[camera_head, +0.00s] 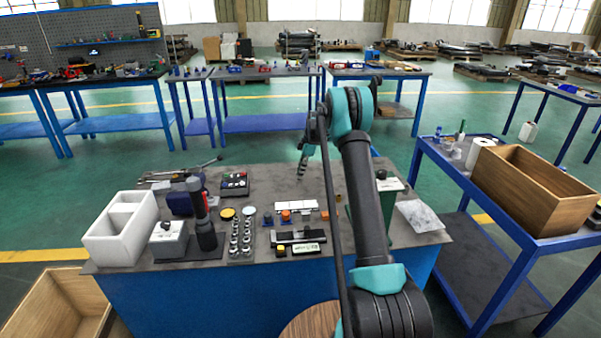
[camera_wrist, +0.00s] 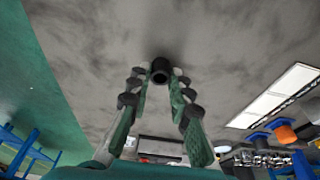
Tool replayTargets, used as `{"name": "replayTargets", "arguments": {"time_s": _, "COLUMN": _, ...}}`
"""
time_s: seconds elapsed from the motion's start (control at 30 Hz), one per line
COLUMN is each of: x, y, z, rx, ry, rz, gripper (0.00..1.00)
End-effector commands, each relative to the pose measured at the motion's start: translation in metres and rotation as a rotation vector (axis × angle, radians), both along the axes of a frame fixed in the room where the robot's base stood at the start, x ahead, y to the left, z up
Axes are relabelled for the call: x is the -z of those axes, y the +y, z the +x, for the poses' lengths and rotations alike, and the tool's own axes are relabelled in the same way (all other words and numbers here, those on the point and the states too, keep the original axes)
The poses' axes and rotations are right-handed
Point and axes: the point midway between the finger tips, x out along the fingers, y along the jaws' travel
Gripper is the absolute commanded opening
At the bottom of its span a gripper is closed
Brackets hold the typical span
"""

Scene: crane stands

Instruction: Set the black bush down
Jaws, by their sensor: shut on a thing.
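The black bush (camera_wrist: 160,68) is a short dark ring with an open bore, seen between my fingertips in the wrist view. My gripper (camera_wrist: 158,78) is shut on it, one finger on each side. In the head view my gripper (camera_head: 301,172) points down over the back part of the grey worktable top (camera_head: 270,182); the bush is too small to make out there. Bare grey tabletop lies behind the bush in the wrist view. I cannot tell whether the bush touches it.
A white tray (camera_head: 296,205) and orange-topped parts (camera_head: 286,215) lie nearer the front. A black box (camera_head: 234,184) stands to the left, a green-and-white device (camera_head: 388,183) to the right. A white divided bin (camera_head: 121,228) stands at the left edge. The tabletop around my gripper is clear.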

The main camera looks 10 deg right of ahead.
Motion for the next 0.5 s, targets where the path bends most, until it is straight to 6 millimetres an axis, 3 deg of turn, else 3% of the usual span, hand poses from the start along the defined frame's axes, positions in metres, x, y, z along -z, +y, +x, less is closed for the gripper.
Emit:
{"name": "replayTargets", "arguments": {"time_s": 0.27, "x": 0.0021, "y": 0.0001, "z": 0.0002, "rx": 0.000, "ry": 0.000, "rz": 0.000, "gripper": 0.00}}
{"name": "replayTargets", "arguments": {"time_s": 0.3, "x": 0.0026, "y": 0.0000, "z": 0.0002, "rx": 0.000, "ry": 0.000, "rz": 0.000, "gripper": 0.21}}
{"name": "replayTargets", "arguments": {"time_s": 0.47, "x": 0.0022, "y": 0.0000, "z": 0.0002, "rx": 0.000, "ry": 0.000, "rz": 0.000, "gripper": 0.40}}
{"name": "replayTargets", "arguments": {"time_s": 0.5, "x": 0.0022, "y": 0.0000, "z": 0.0002, "rx": 0.000, "ry": 0.000, "rz": 0.000, "gripper": 0.40}}
